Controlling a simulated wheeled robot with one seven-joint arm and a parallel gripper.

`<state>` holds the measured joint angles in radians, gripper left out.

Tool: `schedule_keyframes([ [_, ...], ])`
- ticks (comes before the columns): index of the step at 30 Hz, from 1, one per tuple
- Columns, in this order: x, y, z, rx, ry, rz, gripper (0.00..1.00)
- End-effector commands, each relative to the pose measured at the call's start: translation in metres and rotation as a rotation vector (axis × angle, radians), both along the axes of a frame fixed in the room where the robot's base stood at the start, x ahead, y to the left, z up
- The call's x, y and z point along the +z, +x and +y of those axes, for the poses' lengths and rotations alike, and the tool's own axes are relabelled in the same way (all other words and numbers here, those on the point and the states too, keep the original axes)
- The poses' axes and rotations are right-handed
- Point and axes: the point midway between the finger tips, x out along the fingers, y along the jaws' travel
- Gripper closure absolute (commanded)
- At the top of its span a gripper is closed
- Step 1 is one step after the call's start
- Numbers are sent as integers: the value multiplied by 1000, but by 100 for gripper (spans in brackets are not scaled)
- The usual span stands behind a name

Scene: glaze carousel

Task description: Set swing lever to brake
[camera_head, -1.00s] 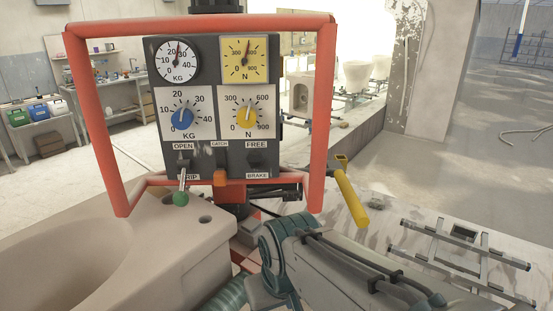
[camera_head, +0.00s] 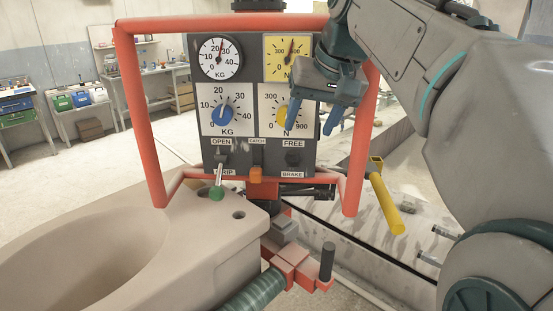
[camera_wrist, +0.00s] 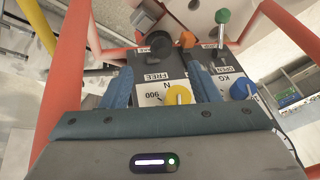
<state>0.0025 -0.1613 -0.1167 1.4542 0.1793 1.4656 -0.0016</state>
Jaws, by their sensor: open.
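The control panel (camera_head: 252,160) hangs in a red tube frame. The black swing lever (camera_head: 292,158) is at its lower right, between the FREE label (camera_head: 294,143) above and the BRAKE label (camera_head: 292,174) below. The lever's setting is hard to read. My gripper (camera_head: 313,118) is open and empty in front of the panel's right side, above the lever, near the yellow knob (camera_head: 290,116). In the wrist view, the lever's dark knob (camera_wrist: 187,40) lies beyond the fingertips, apart from them.
The red frame (camera_head: 362,150) stands close to my gripper's right. A green-tipped lever (camera_head: 217,192) and an orange catch (camera_head: 255,175) are left of the swing lever. A yellow handle (camera_head: 385,205) sticks out at right. A pale basin (camera_head: 120,250) lies below left.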

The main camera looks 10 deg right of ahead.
Motion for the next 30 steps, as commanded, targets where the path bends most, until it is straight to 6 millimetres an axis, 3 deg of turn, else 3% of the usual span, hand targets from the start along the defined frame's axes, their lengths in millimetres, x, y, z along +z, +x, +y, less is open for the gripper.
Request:
schedule_keyframes([
  [3,5,3,0,1,3,-3,45],
  [7,-5,7,2,2,3,-2,45],
  [21,-90,43,17,3,2,-1,45],
  [30,-117,56,21,2,2,-4,45],
])
